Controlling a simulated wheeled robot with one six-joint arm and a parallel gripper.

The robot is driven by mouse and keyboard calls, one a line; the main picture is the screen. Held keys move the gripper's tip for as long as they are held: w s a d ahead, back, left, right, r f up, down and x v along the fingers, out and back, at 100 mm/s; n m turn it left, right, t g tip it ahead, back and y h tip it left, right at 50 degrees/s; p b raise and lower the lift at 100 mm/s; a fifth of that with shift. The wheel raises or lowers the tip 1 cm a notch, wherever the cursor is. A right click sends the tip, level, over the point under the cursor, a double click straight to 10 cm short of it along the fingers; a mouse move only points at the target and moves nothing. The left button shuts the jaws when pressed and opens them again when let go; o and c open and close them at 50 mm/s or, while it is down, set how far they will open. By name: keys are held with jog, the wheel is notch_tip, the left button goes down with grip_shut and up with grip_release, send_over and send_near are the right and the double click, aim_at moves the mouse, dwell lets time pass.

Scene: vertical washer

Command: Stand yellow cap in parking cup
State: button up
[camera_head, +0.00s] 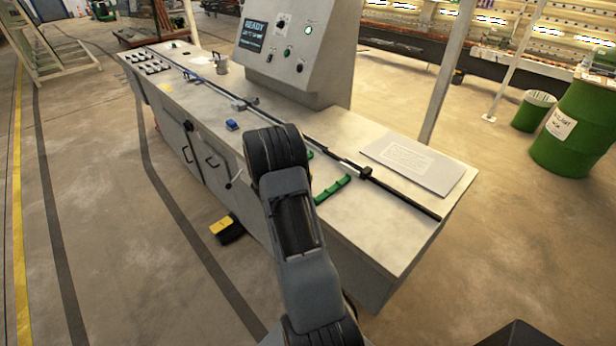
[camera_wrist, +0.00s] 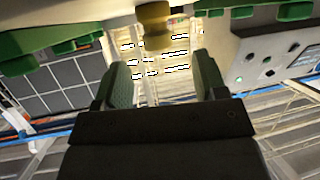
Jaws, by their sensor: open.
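My gripper (camera_wrist: 162,82) is open in the wrist view, with its two green finger pads apart and nothing between their tips. A dull yellow rounded piece (camera_wrist: 154,28), which looks like the yellow cap, shows at the top edge of the wrist view. It lies beyond the gap between the fingers and is cut off by the frame. In the head view my arm hides the gripper and the cap. A small grey metal cup (camera_head: 221,64) stands on the far part of the bench; I cannot tell whether it is the parking cup.
The long pale bench (camera_head: 400,235) carries a dark rail, a green bar (camera_head: 333,189), a blue block (camera_head: 232,125) and a flat sheet (camera_head: 412,162). A control console (camera_head: 298,55) rises behind. A yellow-black pedal (camera_head: 226,228) lies on the floor.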

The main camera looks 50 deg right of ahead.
jog(key=shift+p+x, duration=0.85)
jog(key=shift+x, duration=1.85)
jog(key=shift+s, duration=0.1)
jog(key=shift+c, duration=0.3)
jog(key=c, duration=1)
jog(key=shift+r, duration=0.15)
